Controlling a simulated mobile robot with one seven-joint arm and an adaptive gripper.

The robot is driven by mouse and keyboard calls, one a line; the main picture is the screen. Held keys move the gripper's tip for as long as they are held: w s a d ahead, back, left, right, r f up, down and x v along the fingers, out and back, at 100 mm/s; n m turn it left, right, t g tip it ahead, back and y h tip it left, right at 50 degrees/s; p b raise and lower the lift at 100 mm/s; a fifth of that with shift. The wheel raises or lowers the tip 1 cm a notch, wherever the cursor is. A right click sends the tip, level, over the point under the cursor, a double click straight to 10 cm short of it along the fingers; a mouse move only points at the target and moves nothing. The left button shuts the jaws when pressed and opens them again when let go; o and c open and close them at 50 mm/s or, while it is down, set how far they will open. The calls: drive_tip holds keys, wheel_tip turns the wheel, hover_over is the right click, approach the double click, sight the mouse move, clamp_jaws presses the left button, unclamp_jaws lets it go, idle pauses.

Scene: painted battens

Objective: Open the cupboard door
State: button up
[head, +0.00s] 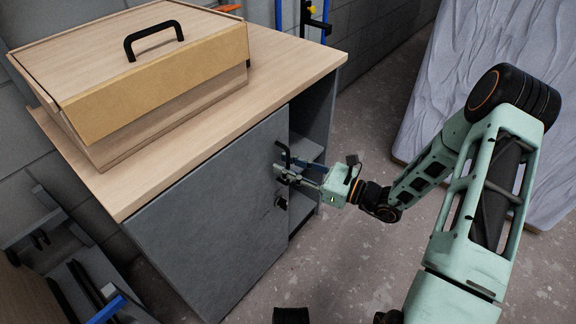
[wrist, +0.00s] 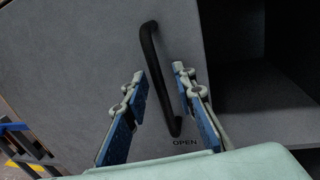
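The grey cupboard door (head: 205,215) is shut, flush with the cupboard front. Its black bar handle (head: 281,150) is near the door's right edge. In the wrist view, the handle (wrist: 152,62) runs upright with a slight tilt, and the word OPEN is printed on the door (wrist: 70,70) by its lower end. My gripper (head: 284,172) is at the handle in the head view. In the wrist view, my gripper (wrist: 158,78) is open, with one finger on each side of the handle and gaps between. Contact with the handle cannot be seen.
A wooden box (head: 150,85) with a black lid handle stands on the cupboard's wooden top (head: 235,95). An open shelf bay (head: 308,135) lies right of the door. A pale wavy panel (head: 480,90) stands at the right. The floor (head: 330,260) before the door is mostly clear.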

clamp_jaws()
drive_tip(key=shift+s+d, duration=0.1)
drive_tip(key=shift+d, duration=0.05)
idle(0.4)
